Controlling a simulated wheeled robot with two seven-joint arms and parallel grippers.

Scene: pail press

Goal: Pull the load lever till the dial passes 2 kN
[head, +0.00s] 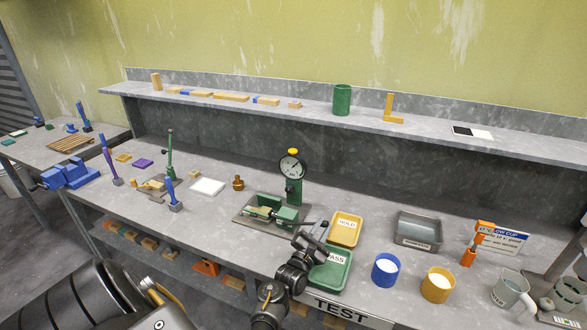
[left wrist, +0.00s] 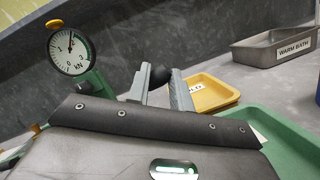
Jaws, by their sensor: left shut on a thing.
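The green press (head: 294,190) stands on a grey base plate on the bench in the head view. Its round white dial (head: 291,165) also shows in the left wrist view (left wrist: 69,47), marked in kN. The dial's needle points almost straight up, near the 1; its exact reading is too small to tell. My left gripper (head: 312,232) is just right of the press. In the left wrist view its two grey fingers (left wrist: 160,88) are shut on the black ball knob (left wrist: 161,75) of the load lever. The lever's shaft is hidden. My right gripper is out of view.
A yellow HOLD tray (head: 359,230) and a green PASS tray (head: 345,273) lie close right of my left gripper. A grey tray (head: 437,231), a blue cup (head: 385,272) and a yellow cup (head: 437,287) stand farther right. A shelf (head: 240,108) runs along the back.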

